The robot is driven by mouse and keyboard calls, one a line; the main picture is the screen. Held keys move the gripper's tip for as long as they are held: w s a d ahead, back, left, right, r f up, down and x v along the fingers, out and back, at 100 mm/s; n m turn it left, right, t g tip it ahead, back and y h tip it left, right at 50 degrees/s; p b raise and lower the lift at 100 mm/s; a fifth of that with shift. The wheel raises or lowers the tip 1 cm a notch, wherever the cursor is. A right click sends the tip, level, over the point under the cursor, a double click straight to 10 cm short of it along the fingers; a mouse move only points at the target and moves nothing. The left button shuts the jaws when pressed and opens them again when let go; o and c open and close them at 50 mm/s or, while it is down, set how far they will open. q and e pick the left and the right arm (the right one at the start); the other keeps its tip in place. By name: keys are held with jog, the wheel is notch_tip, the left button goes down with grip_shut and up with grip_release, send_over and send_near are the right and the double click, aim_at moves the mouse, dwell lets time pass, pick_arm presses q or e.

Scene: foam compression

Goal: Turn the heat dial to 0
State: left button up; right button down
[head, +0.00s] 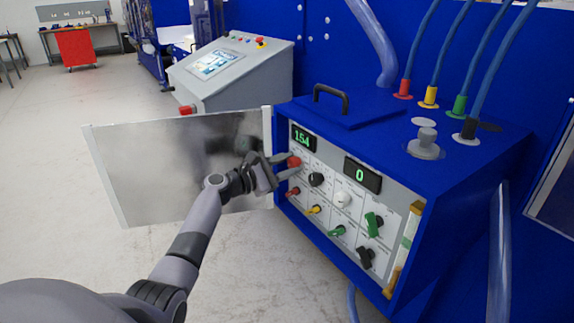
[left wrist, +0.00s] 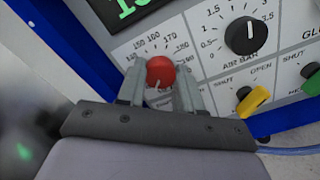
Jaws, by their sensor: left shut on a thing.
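The red heat dial (head: 294,162) is at the upper left of the control panel, below a green display (head: 303,138) that seems to read 154. In the left wrist view the red dial (left wrist: 160,71) sits amid a printed scale with 150, 160 and 170, and a small white mark shows on its lower edge. My left gripper (head: 287,166) is shut on the dial, its two fingers on either side of it, also in the left wrist view (left wrist: 160,92). My right gripper is in neither view.
A black air dial (head: 316,180) and a white dial (head: 343,199) are close by. Coloured valve handles sit below, including a yellow one (head: 313,210). A second display (head: 362,175) reads 0. An open metal door (head: 140,180) stands left of the blue box, behind my arm.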

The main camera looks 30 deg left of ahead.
pick_arm(q)
jog(key=o, duration=1)
jog(key=shift+o, duration=0.2)
jog(key=v, duration=0.7)
jog(key=shift+b, duration=0.35)
jog(key=shift+s, duration=0.1)
jog(key=s+d+f+m+g+y, duration=0.1)
jog(key=s+d+f+m+g, duration=0.2)
jog(key=f, duration=0.4)
jog(key=s+d+f+m+g+y, duration=0.1)
jog(key=s+d+f+m+y, duration=0.1)
jog(key=s+d+f+m, duration=0.4)
jog(key=s+d+f+m+g+y, duration=0.1)
jog(key=s+f+m+g, duration=0.2)
jog(key=f, duration=0.6)
jog(key=s+d+f+m+t, duration=0.1)
jog(key=s+d+f+m, duration=0.2)
jog(key=s+d+m, duration=0.8)
jog(key=s+m, duration=0.3)
jog(key=s, duration=0.1)
jog(key=shift+s+d+y, duration=0.25)
jog(key=shift+d+y, duration=0.05)
jog(key=shift+d, duration=0.1)
